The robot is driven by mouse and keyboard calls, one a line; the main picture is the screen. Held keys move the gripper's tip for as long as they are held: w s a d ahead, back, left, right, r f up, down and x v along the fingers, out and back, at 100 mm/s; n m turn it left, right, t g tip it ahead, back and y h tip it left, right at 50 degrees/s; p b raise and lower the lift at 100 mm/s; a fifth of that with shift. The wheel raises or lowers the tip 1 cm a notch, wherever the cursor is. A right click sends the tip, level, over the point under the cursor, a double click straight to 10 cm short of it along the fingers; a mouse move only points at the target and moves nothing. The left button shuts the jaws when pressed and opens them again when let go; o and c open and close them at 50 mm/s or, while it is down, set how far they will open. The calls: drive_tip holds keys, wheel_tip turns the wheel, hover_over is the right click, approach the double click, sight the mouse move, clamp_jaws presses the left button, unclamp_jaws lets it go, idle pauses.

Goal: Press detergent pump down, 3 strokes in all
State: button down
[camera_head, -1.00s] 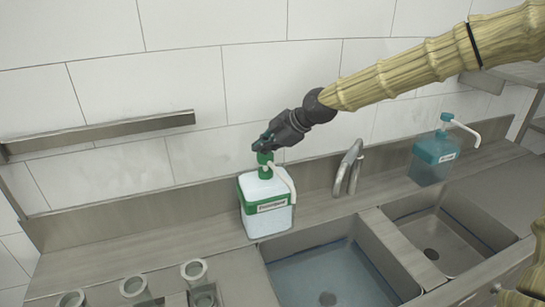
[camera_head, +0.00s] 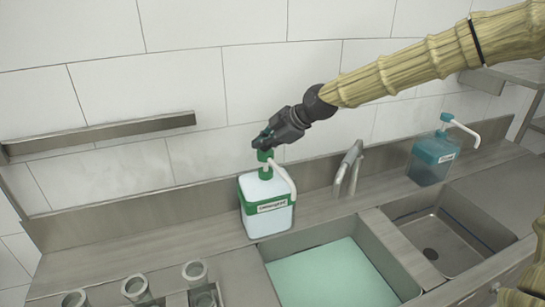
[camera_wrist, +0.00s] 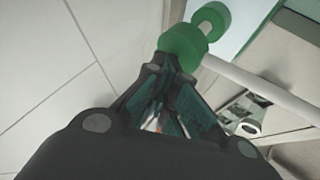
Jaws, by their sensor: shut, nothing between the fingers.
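The detergent bottle (camera_head: 266,220) is white with a green band and a label, standing upright on the counter behind the left basin. Its green pump head (camera_head: 264,156) has a white spout curving to the right. My gripper (camera_head: 260,143) is shut and empty, pointing down-left directly over the pump head. In the wrist view, the green pump head (camera_wrist: 182,47) is right at the tips of my shut fingers (camera_wrist: 166,68). Whether the tips touch it I cannot tell.
The left basin (camera_head: 335,275) holds mint-green liquid; the right basin (camera_head: 445,235) looks empty. A faucet (camera_head: 349,168) stands right of the bottle. A teal pump bottle (camera_head: 431,160) is farther right. Several cups (camera_head: 136,287) stand front left. A wall rail (camera_head: 100,136) is at left.

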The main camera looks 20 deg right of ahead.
drive_tip(key=shift+r, duration=0.15)
drive_tip(key=shift+r+p, duration=1.6)
drive_tip(key=shift+r, duration=1.3)
drive_tip(key=shift+f, duration=0.1)
